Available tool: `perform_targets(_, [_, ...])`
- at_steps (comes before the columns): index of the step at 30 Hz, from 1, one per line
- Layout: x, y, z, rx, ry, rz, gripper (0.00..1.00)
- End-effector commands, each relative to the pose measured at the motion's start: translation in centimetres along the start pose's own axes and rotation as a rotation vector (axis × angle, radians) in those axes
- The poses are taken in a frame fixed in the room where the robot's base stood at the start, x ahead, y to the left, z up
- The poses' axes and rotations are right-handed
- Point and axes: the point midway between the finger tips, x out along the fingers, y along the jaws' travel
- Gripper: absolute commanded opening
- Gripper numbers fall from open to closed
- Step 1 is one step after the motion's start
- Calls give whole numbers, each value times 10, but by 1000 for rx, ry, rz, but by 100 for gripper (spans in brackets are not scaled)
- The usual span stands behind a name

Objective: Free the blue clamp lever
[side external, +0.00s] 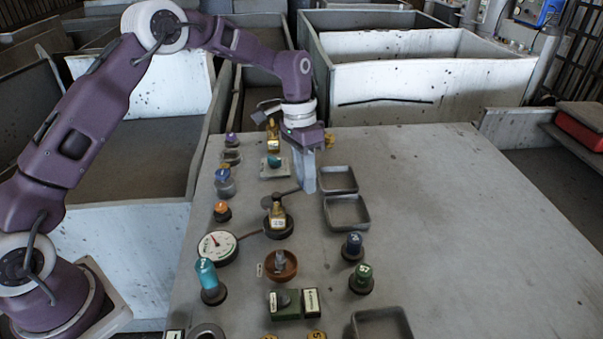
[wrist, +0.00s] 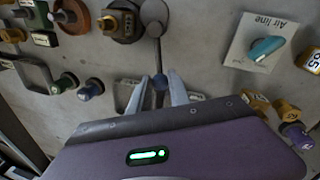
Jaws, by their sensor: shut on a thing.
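The blue clamp lever shows in the wrist view as a small blue grip (wrist: 160,84) on a thin grey rod. The rod runs up to a dark round pivot (wrist: 154,12). In the side external view the grey rod (side external: 286,193) lies near level, and the blue grip is hidden by the fingers. My gripper (side external: 308,186) points down over the panel at the rod's right end. In the wrist view its two fingers (wrist: 161,92) are shut on the blue grip, one on each side.
A teal handle on an "Air line" plate (wrist: 254,40) stands close behind. A yellow-tagged knob (side external: 278,217) stands in front of the rod, with a gauge (side external: 217,246) to the left. Empty trays (side external: 347,226) lie right of my gripper. The panel's right side (side external: 470,220) is clear.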

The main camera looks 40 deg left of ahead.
Motion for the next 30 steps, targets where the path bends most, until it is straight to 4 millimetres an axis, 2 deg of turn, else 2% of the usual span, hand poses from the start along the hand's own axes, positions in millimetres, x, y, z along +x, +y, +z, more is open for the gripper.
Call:
perform_targets(12, [2,12,1,158,-30,3,0])
perform_targets(28, [2,14,2,179,-36,4,0])
perform_targets(29, [2,14,2,179,-36,4,27])
perform_targets(30, [2,14,2,178,-35,3,35])
